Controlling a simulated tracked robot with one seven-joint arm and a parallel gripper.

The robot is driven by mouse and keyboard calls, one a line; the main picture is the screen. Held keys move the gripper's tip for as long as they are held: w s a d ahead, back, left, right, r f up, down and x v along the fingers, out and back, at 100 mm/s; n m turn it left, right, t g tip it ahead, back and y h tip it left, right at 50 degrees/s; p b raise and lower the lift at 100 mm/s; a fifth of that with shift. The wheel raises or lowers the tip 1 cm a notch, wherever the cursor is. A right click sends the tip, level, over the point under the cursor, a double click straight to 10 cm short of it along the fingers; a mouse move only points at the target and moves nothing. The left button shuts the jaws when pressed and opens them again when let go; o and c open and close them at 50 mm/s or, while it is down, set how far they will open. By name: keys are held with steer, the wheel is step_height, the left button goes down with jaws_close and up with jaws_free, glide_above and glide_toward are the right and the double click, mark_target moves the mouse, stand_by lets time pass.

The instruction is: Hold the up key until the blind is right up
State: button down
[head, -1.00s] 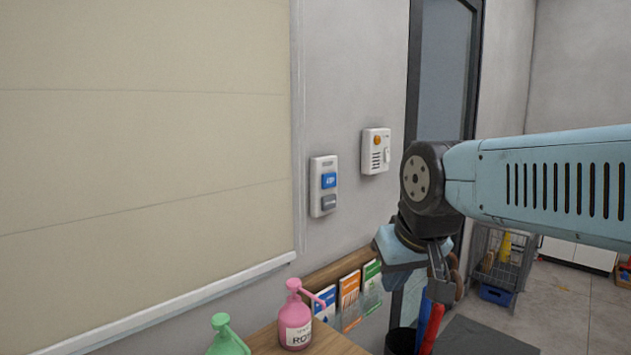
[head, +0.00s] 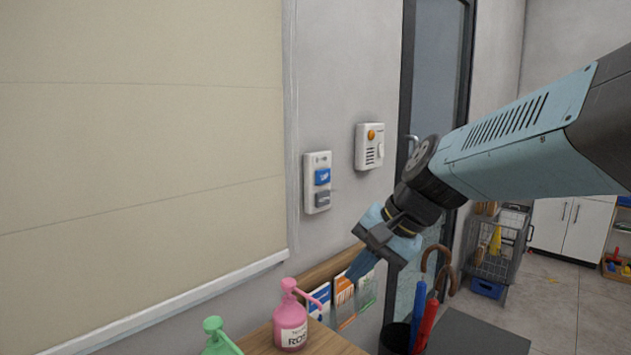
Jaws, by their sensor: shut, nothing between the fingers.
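The blind (head: 140,150) is cream and hangs down over the left of the head view, with its pale bottom bar (head: 170,303) low on the wall. The white key panel (head: 309,189) is on the wall right of the blind. Its blue upper key (head: 322,176) carries a white mark too small to read, and a grey key (head: 323,199) sits below it. My gripper (head: 362,264) is shut and empty, below and right of the panel, pointing down and left in front of the leaflets. It appears apart from both keys.
A white wall box with an orange button (head: 369,147) is right of the panel. Below are leaflets (head: 319,301) in a rack, a pink pump bottle (head: 291,325), a green one (head: 217,338) and an umbrella stand (head: 395,338). The wall around the panel is clear.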

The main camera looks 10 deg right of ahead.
steer(key=w+d+r+m+t+y, duration=0.2)
steer(key=w+d+m+t, duration=0.3)
steer(key=w+m, duration=0.5)
steer(key=w+d+r+m+t+y, duration=0.2)
steer(key=w+d+r+m+t, duration=0.2)
steer(key=w+m, duration=0.7)
steer(key=d+t, duration=0.2)
steer(key=d, duration=0.1)
steer(key=shift+d+r+m+y, duration=0.15)
steer(key=shift+r+m+y, duration=0.25)
